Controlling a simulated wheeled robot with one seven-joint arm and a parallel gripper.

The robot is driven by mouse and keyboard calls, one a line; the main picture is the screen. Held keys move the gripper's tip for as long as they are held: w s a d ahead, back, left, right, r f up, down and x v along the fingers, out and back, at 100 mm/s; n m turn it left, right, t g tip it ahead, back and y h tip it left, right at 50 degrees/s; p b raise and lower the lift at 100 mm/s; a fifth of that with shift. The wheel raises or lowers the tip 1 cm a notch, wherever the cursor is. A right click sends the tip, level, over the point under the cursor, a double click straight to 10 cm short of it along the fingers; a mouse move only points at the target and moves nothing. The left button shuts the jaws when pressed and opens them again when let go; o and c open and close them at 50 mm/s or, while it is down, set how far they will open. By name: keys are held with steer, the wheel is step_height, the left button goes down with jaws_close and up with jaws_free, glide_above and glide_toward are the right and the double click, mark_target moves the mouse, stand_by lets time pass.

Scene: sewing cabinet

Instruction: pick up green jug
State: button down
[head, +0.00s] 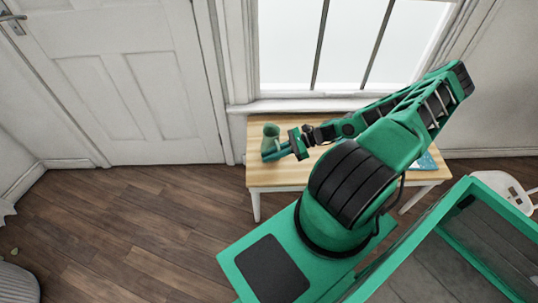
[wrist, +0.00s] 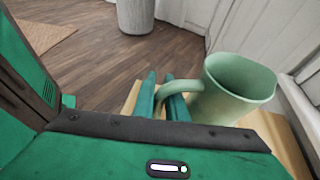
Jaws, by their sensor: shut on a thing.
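The pale green jug (head: 271,132) is at the left end of the wooden table (head: 262,178), below the window. In the wrist view the jug (wrist: 238,88) is upright or nearly so, with its open mouth toward the camera and its handle to the left. My gripper (head: 272,153) reaches it from the right. In the wrist view my gripper (wrist: 162,95) is shut on the jug's handle, with the two green fingers at the handle. The jug's base is hidden behind my gripper, so I cannot tell whether it touches the table.
A blue item (head: 425,162) lies at the table's right end, partly behind my arm. A window (head: 350,45) and wall are just behind the table. A white chair (head: 505,190) stands at the right. A grey bin (head: 15,285) is at lower left. The wooden floor left of the table is clear.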

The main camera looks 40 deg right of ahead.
steer(key=s+a+r, duration=0.5)
steer(key=a+r, duration=0.5)
steer(key=shift+s+r, duration=0.35)
steer(key=shift+s, duration=0.05)
stand_by(0.6)
stand_by(1.4)
